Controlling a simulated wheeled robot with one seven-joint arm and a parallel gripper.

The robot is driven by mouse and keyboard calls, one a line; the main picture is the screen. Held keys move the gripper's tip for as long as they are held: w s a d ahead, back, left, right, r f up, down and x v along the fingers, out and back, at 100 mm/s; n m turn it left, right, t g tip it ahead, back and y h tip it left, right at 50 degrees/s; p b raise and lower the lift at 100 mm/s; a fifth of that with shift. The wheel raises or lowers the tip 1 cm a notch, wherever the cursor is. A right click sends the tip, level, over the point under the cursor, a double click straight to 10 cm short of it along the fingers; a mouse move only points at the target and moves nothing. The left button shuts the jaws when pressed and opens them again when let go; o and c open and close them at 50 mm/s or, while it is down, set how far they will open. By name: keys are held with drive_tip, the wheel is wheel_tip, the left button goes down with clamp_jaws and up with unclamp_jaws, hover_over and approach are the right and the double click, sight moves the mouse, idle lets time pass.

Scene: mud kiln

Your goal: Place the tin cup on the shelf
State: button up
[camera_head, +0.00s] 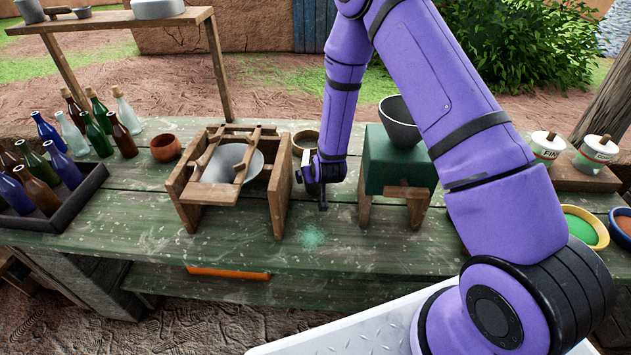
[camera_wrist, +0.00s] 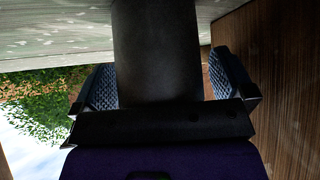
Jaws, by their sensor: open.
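My gripper (camera_head: 314,178) is low over the green table, between the wooden frame and the green block. In the wrist view my gripper (camera_wrist: 162,82) is open, with one finger on each side of a dark grey cylinder that looks like the tin cup (camera_wrist: 155,45). Narrow gaps show between it and the fingers; its lower part in the picture is hidden by the gripper's palm. In the head view a round cup (camera_head: 304,138) stands just behind my gripper, partly hidden; it is probably the same cup. The raised wooden shelf (camera_head: 112,21) is at the upper left.
Pans and a pot (camera_head: 157,8) stand on the shelf. Several bottles, a dark tray (camera_head: 60,215) and a clay cup (camera_head: 166,148) are at left. The wooden frame (camera_head: 187,190) holds a grey bowl. The green block (camera_head: 385,172) with a dark bowl is close on the right.

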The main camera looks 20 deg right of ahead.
drive_tip(key=shift+c, duration=0.2)
drive_tip(key=c, duration=1)
drive_tip(key=shift+r, duration=0.1)
drive_tip(key=shift+c, duration=0.2)
